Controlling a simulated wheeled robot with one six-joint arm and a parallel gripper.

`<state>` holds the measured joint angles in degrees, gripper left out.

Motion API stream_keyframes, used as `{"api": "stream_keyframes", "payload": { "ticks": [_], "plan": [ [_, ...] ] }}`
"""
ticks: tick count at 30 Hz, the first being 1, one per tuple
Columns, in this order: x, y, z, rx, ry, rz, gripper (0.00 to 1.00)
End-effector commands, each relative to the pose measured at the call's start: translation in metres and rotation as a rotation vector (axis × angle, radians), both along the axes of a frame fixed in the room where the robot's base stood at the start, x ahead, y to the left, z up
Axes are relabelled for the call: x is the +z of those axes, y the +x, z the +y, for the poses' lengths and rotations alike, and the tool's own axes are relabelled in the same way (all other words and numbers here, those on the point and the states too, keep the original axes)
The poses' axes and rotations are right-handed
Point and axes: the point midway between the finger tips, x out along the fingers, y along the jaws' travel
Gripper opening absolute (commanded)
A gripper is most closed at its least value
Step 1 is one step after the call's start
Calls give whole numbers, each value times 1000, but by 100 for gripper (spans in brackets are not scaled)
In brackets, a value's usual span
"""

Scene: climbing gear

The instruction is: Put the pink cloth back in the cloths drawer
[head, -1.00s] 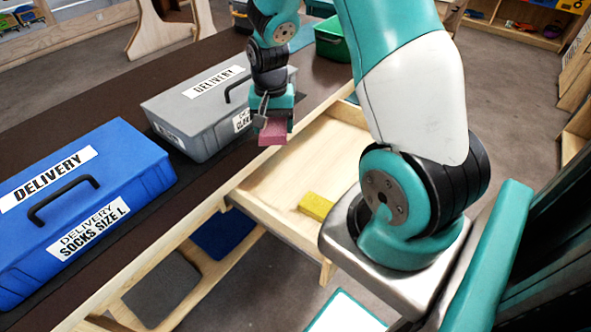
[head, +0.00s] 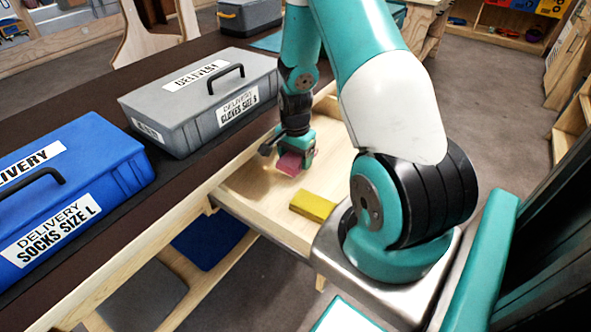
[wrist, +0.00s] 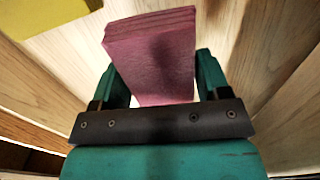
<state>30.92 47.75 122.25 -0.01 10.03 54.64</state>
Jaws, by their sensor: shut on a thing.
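The pink cloth (head: 290,163) is a folded block held in my gripper (head: 297,158), over the open wooden drawer (head: 262,218). In the wrist view the pink cloth (wrist: 155,55) sits between the two teal fingers of my gripper (wrist: 155,80), which is shut on it. The wooden drawer floor (wrist: 265,50) shows behind it. I cannot tell whether the cloth touches the floor. A yellow cloth (head: 313,205) lies in the drawer near its front, apart from the pink one. It also shows in the wrist view (wrist: 40,14).
A grey delivery box (head: 200,105) and a blue delivery box (head: 75,190) stand on the dark bench top (head: 175,195) left of the drawer. The drawer's front-left floor is clear. Dark bins sit on a shelf below.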

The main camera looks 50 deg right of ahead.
Motion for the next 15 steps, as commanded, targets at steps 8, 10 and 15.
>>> {"api": "stream_keyframes", "payload": {
  "ticks": [8, 10, 15],
  "plan": [
    [-33, 0, 0, 1, 1, 2, 47],
    [-41, 0, 0, 1, 1, 2, 47],
    [-47, 0, 0, 1, -1, -1, 47]
  ]
}}
